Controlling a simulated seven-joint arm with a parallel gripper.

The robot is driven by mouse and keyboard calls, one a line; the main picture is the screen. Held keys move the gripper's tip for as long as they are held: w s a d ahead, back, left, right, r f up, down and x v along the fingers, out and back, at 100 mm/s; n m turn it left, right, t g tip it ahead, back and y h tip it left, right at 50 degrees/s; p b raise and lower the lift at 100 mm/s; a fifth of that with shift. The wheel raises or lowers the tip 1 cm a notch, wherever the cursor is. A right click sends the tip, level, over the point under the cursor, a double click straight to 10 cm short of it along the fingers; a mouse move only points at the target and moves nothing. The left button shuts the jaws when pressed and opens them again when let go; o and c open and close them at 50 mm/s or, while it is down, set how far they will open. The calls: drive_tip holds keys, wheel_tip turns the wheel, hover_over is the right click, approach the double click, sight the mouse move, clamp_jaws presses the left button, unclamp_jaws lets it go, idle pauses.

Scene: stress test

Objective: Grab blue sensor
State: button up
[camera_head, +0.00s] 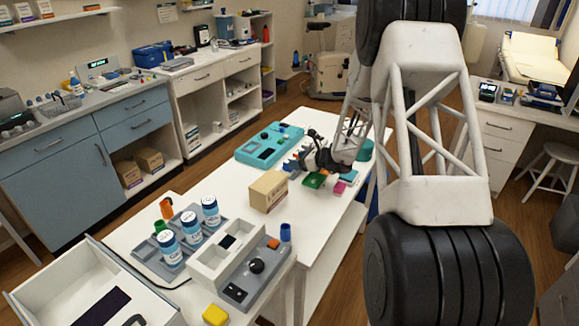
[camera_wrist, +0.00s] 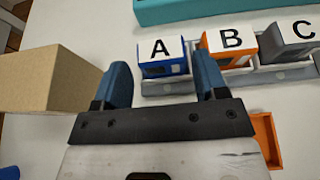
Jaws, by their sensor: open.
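The blue sensor (camera_wrist: 166,69) is a small block with a white top marked "A", at the left end of a grey rack (camera_wrist: 170,87) in the wrist view. My gripper (camera_wrist: 163,75) is open and empty. Its two blue fingers appear on the left and right of the blue sensor, with the right fingertip close to it. I cannot tell whether either finger touches it. An orange sensor (camera_wrist: 229,58) marked "B" and a grey sensor (camera_wrist: 287,50) marked "C" stand to its right. In the head view my gripper (camera_head: 306,160) is low over the white table, partly covering the sensor row.
A cardboard box (camera_head: 268,191) stands left of my gripper. A teal case (camera_head: 269,145) lies behind the rack. A green tray (camera_head: 315,180) and a pink item (camera_head: 340,187) lie in front. An orange tray (camera_wrist: 267,139) is at lower right in the wrist view.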

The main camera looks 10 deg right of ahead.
drive_tip(key=shift+x, duration=2.35)
drive_tip(key=shift+s+f, duration=0.1)
drive_tip(key=shift+f, duration=0.05)
drive_tip(key=shift+c, duration=0.5)
drive_tip(key=c, duration=0.5)
